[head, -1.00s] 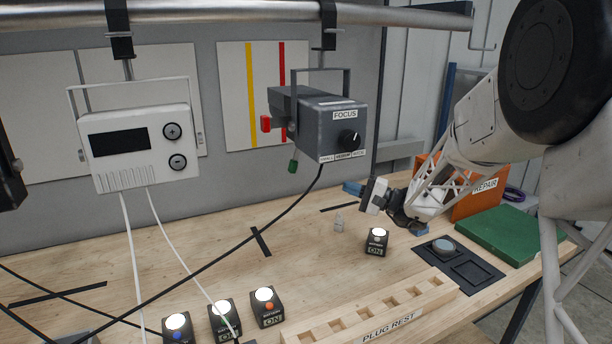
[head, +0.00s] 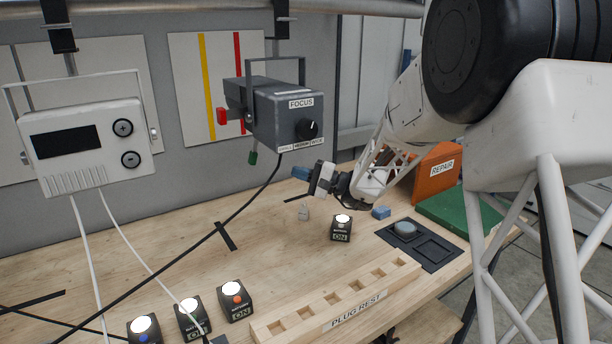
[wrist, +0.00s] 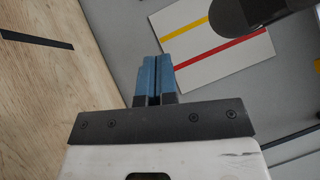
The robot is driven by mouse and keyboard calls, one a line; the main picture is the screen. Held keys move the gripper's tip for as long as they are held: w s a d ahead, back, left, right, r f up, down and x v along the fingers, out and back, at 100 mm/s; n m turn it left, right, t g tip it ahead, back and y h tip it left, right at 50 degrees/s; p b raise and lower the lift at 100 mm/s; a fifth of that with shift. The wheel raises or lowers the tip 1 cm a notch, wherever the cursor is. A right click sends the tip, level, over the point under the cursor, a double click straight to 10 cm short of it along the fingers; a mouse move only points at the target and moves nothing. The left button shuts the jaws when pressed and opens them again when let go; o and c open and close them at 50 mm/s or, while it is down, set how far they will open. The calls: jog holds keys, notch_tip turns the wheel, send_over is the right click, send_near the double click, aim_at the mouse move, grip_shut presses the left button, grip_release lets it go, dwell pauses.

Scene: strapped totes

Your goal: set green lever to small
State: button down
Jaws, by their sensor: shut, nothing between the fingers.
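A grey lamp housing (head: 285,112) marked FOCUS hangs from the rail, with a black knob (head: 307,129) above a strip of small labels. A green lever (head: 253,157) hangs below its left part, and a red lever (head: 222,116) sticks out at its left. The lever's setting cannot be read. My gripper (head: 300,173) is to the right of and a little lower than the green lever, apart from it. Its blue fingers (wrist: 154,80) are shut and empty in the wrist view. A dark rounded part at the top of the wrist view cannot be identified.
Black and white cables run down to the bench (head: 150,255). Several lit button boxes (head: 235,300), a wooden plug rest (head: 340,300) and an orange REPAIR bin (head: 437,172) stand there.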

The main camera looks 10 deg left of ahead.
aim_at(253, 164)
jog(key=s+a+r, duration=0.2)
jog(key=a, duration=0.7)
jog(key=shift+s+r, duration=0.2)
jog(key=shift+s, duration=0.1)
jog(key=shift+s+a+r+m+t+y, duration=0.25)
jog(key=shift+s+a+m+t+y, duration=0.15)
jog(key=shift+s+a+m+y, duration=0.45)
jog(key=shift+s+a, duration=0.1)
